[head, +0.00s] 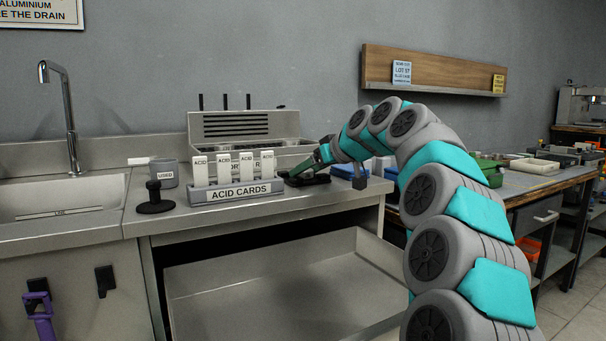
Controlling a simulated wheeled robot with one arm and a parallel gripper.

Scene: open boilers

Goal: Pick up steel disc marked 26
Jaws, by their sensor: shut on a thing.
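My gripper (307,167) is low over the worktop (345,193), just right of the acid card rack. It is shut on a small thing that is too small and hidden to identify. A low black object (308,181) lies on the worktop at the gripper's tips. I cannot tell whether the two touch. I cannot make out a steel disc or the number 26 in the head view.
The ACID CARDS rack (238,191) holds several white cards. A black stand (155,198) and a grey labelled box (164,173) are to its left. The steel boiler unit (245,135) is behind. Blue trays (349,171) sit to the right.

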